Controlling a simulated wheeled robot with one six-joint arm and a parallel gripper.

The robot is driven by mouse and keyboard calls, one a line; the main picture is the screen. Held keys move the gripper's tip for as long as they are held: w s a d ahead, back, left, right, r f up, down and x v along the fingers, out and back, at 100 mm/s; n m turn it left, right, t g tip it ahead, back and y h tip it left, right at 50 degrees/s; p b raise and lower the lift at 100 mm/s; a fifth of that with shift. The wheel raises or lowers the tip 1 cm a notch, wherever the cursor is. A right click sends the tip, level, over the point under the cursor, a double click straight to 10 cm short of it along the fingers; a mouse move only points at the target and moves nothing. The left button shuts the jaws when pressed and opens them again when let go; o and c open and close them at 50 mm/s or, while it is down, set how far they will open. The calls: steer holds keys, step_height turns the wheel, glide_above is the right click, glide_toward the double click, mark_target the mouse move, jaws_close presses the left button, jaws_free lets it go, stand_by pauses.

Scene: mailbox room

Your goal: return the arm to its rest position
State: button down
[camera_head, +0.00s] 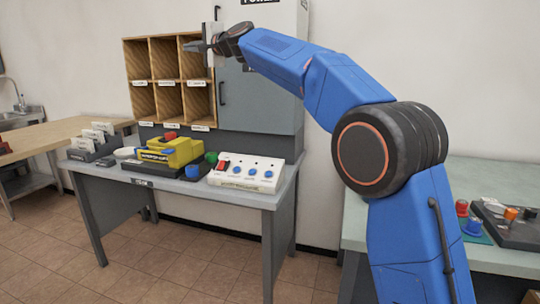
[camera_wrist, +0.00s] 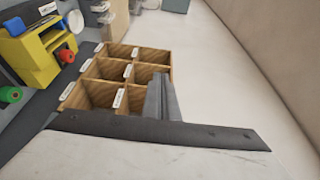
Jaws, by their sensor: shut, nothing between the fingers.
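My blue arm (camera_head: 340,90) rises from the lower right of the head view, bends at a large dark joint, and reaches left across the grey cabinet. My gripper (camera_head: 190,46) is at its far end, in front of the upper right of the wooden pigeonholes (camera_head: 153,60). Its fingers look closed together, with nothing held. In the wrist view the gripper (camera_wrist: 163,85) juts over the near edge of the pigeonholes (camera_wrist: 150,56). I cannot tell whether it touches them.
A grey table (camera_head: 90,172) below holds a yellow machine (camera_head: 172,152), a white button panel (camera_head: 246,172) and a rack of envelopes (camera_head: 93,140). A grey cabinet (camera_head: 258,100) stands behind my arm. A pale table (camera_head: 490,175) with coloured knobs is at right.

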steer(key=s+d+f+n+g+h, duration=0.1)
steer(key=s+d+f+n+h, duration=0.1)
steer(key=s+d+f, duration=0.7)
steer(key=s+d+f+n+h, duration=0.1)
steer(key=s+d+f+h, duration=0.3)
steer(key=d, duration=0.8)
steer(key=s+d+f+n+g+h, duration=0.1)
steer(key=s+d+f+n, duration=0.1)
steer(key=s+d+f, duration=0.55)
steer(key=s+d+f+n+g+h, duration=0.1)
steer(key=s+d+f+h, duration=0.1)
steer(key=s+d+f, duration=0.7)
steer(key=s+d+f+n+g+h, duration=0.1)
steer(key=s+d+f+g+h, duration=0.1)
steer(key=s+d+f, duration=0.7)
steer(key=s+d+f+g+h, duration=0.1)
steer(key=s+d+f+h, duration=0.2)
steer(key=s+d+f, duration=0.6)
steer(key=s+f, duration=0.4)
steer(key=s, duration=0.5)
steer(key=shift+n+g, duration=0.3)
steer(key=shift+n, duration=0.1)
